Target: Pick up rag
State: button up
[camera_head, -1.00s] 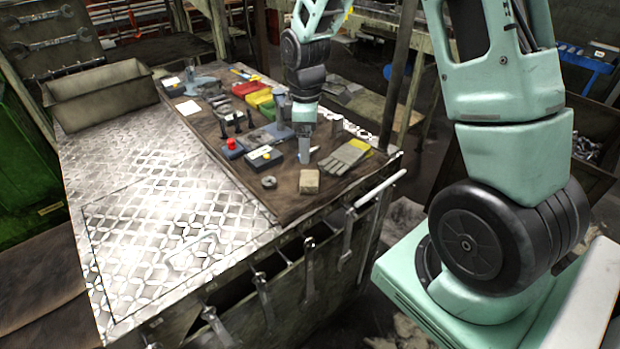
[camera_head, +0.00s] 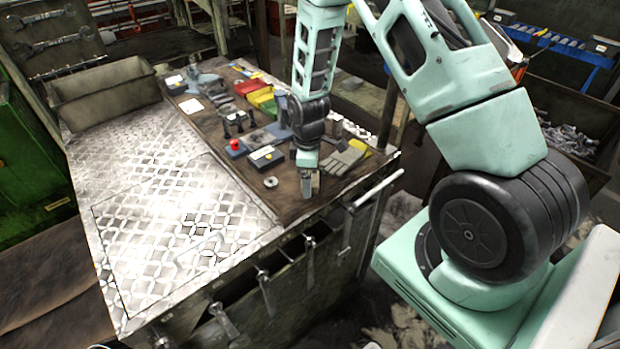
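A small tan block-like piece (camera_head: 315,185), possibly the folded rag, is at the near right end of the brown bench mat. It is mostly hidden by my gripper (camera_head: 308,188), which points down right at it. The fingers are too small and overlapped to show whether they are open or shut on it. A grey work glove with a yellow cuff (camera_head: 345,160) lies just behind and to the right of the gripper.
A metal ring (camera_head: 271,182) lies left of the gripper. Boxes with red (camera_head: 234,147) and yellow buttons (camera_head: 266,156), and red and yellow bins, stand farther back. The patterned metal plate (camera_head: 170,220) at left is clear. Wrenches hang along the bench front.

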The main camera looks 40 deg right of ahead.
jog(key=shift+f, duration=0.1)
jog(key=shift+c, duration=0.4)
jog(key=c, duration=1)
jog(key=shift+c, duration=0.2)
notch_tip(320, 180, up, 10)
jog(key=b, duration=0.3)
jog(key=shift+o, duration=0.7)
